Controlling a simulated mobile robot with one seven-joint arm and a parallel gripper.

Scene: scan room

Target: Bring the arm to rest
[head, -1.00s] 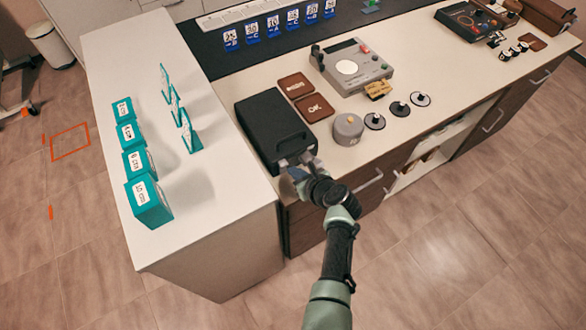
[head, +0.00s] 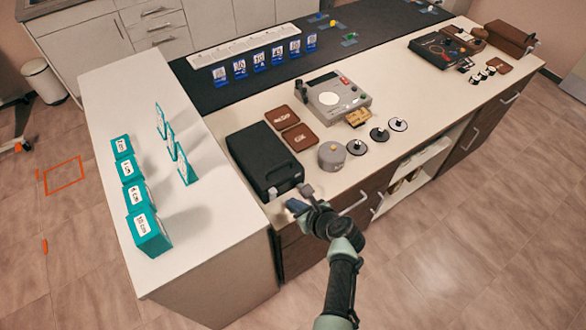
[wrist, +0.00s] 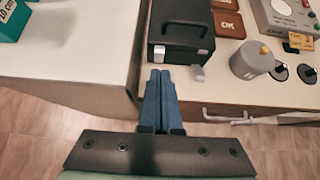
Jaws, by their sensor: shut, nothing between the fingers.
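My gripper (head: 301,199) is at the front edge of the counter, just in front of the black case (head: 262,160). In the wrist view the blue fingers of my gripper (wrist: 160,75) lie together with nothing between them. Whether the fingertips touch the case is hard to tell. My arm reaches up from the bottom of the head view.
A grey round weight (head: 332,156) stands right of the case. Teal blocks (head: 151,233) stand on the white counter (head: 205,225) at left. Drawer handles (head: 353,203) stick out below. Floor at right is clear.

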